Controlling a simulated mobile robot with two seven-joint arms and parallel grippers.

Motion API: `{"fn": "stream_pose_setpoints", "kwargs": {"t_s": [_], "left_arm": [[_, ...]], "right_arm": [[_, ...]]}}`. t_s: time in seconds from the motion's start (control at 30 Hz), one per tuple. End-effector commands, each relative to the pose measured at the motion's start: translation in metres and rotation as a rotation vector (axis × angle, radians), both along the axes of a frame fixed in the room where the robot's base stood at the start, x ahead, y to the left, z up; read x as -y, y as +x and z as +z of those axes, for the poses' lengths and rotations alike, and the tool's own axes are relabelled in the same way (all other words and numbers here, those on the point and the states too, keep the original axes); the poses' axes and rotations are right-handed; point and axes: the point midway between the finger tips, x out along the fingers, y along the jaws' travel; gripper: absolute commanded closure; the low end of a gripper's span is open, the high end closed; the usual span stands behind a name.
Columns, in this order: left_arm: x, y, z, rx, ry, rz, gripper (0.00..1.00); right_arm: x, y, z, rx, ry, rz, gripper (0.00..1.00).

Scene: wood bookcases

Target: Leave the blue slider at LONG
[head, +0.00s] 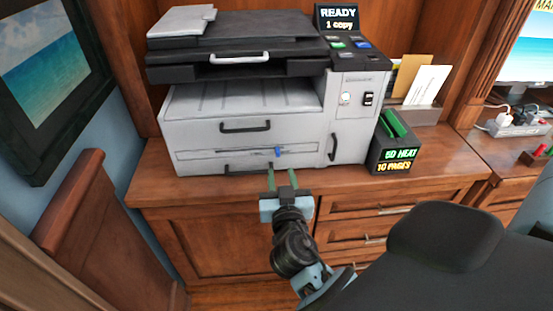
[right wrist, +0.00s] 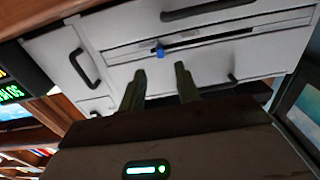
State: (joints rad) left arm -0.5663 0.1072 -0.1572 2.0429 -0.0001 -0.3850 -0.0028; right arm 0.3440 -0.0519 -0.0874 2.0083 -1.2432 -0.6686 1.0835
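The blue slider (head: 278,152) sits on a dark horizontal slot across the lower front of the grey printer (head: 195,132), right of the slot's middle. In the right wrist view the blue slider (right wrist: 160,50) shows just beyond my fingertips, apart from them. No LONG marking is readable in either view. My right gripper (head: 281,173) is in front of the printer, a little below the slider. Its two fingers are spread with nothing between them, and the open fingers of my right gripper (right wrist: 161,69) also show in the wrist view. My left gripper is not in view.
The printer stands on a wood cabinet top (head: 440,170). Handles (head: 245,126) project from its front, with another low handle (head: 250,168) close beside my fingers. A black box with green lettering (head: 396,150) stands right of the printer.

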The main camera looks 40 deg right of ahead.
Motion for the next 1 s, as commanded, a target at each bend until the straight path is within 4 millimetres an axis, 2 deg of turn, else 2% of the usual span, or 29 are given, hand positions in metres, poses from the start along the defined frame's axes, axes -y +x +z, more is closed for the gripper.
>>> {"fn": "stream_pose_setpoints", "kwargs": {"t_s": [0.2, 0.4, 0.83, 1.0], "left_arm": [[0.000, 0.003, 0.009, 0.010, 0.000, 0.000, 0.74], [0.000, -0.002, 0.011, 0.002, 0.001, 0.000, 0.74], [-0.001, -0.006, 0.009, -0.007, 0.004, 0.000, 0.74], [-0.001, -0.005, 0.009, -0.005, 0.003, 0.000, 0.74]], "right_arm": [[0.019, 0.030, 0.004, 0.003, -0.004, -0.001, 0.67], [0.030, 0.049, 0.002, 0.001, -0.003, 0.000, 0.67], [0.035, 0.056, 0.000, -0.001, 0.000, -0.001, 0.67], [0.035, 0.056, 0.000, -0.001, 0.000, -0.001, 0.90]]}}
